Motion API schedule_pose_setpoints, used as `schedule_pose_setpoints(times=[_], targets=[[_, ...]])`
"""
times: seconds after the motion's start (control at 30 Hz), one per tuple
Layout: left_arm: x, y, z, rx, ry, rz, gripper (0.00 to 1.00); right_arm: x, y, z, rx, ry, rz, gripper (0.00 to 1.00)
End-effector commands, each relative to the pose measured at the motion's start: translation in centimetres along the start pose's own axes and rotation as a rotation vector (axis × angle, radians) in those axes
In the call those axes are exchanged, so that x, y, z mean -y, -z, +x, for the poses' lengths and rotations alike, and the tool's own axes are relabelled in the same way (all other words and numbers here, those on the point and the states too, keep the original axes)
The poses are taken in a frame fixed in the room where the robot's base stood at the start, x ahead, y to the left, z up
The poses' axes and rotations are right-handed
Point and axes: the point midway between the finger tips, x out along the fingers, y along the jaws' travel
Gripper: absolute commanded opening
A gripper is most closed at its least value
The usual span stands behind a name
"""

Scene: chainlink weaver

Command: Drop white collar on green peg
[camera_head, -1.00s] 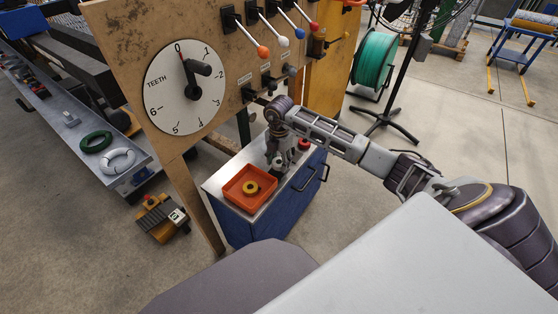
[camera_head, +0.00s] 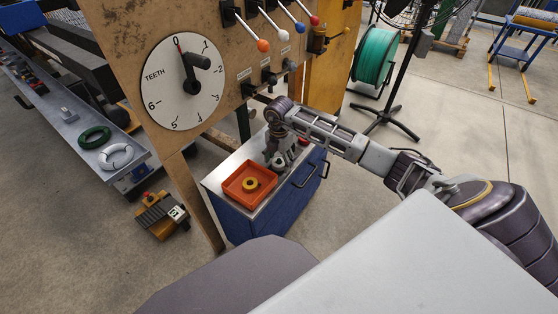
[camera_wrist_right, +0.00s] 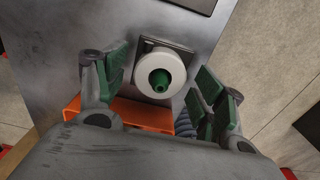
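The white collar (camera_wrist_right: 172,66) sits around the green peg (camera_wrist_right: 160,82) in the right wrist view, with the peg's tip showing in the collar's hole. A dark square plate lies behind it; whether the collar rests flat on that plate I cannot tell. My right gripper (camera_head: 277,161) is low over the steel top of the blue cabinet. In the wrist view its green-padded fingers stand apart on either side of the collar, with gaps showing. In the head view the gripper largely hides the peg and collar. My left gripper is out of view.
An orange tray (camera_head: 232,192) holding a yellow ring (camera_head: 250,184) sits beside the gripper on the blue cabinet (camera_head: 262,222). A wooden panel with a dial (camera_head: 160,90) and several levers stands close behind. A red knob (camera_head: 303,142) is to the gripper's right.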

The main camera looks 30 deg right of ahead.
Motion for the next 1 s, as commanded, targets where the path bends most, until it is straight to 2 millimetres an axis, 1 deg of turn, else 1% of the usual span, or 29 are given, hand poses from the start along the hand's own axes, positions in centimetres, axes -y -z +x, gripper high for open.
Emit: schedule_pose_setpoints(times=[0.33, 0.53, 0.67, 0.77, 1.0], targets=[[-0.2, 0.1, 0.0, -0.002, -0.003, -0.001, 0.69, 0.0, 0.0, 0.0, 0.0, 0.001, 0.0, 0.73], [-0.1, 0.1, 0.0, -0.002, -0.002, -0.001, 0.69, 0.0, 0.0, -0.9, 0.0, 0.0, 0.0, 0.73], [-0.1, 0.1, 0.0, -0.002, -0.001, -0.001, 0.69, 0.0, 0.0, -2.1, 0.001, -0.001, -0.001, 0.73], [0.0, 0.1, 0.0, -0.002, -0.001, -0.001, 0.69, 0.0, -0.1, -3.4, 0.002, -0.001, -0.001, 0.73], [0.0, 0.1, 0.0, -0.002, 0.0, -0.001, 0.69, -0.1, -0.1, -7.0, 0.001, -0.001, 0.0, 0.73]])
